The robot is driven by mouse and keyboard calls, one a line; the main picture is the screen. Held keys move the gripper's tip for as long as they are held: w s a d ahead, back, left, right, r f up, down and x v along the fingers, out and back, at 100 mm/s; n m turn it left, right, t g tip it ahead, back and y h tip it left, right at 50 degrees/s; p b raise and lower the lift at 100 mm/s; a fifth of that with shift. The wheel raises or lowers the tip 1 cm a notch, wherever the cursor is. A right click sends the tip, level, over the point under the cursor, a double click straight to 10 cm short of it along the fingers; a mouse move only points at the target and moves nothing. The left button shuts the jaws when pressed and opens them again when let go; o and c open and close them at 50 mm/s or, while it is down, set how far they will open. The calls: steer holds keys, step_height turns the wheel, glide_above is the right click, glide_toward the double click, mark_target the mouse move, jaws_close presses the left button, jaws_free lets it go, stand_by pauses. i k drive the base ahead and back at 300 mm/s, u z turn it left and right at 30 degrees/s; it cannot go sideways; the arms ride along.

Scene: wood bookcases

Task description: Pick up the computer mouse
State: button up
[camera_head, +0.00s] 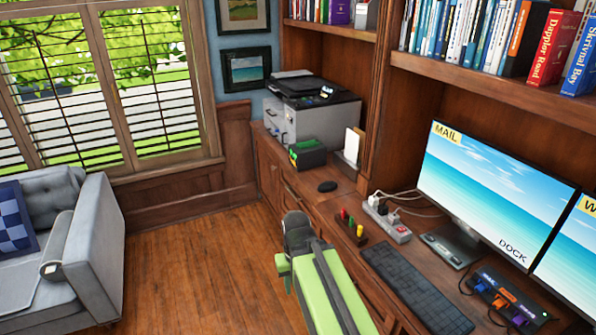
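A small dark computer mouse (327,186) lies on the wood desk top (318,199), near its front edge. It is in front of the printer and to the right of a black and green box. My green arm reaches up from the bottom of the view, and its dark end, my gripper (296,222), is in front of the desk edge. In the picture it is below and left of the mouse, apart from it. The fingers are too small and dark to tell whether they are open or shut.
A black and green box (307,153) and a printer (312,106) stand beyond the mouse. A small rack with colored pieces (350,228), a power strip (386,219) and a keyboard (416,287) are nearer. A grey sofa (92,250) stands left; the wood floor between is clear.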

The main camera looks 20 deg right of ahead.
mark_target(329, 185)
steer(key=u, duration=0.5)
steer(key=i, duration=2.2)
steer(key=u, duration=0.3)
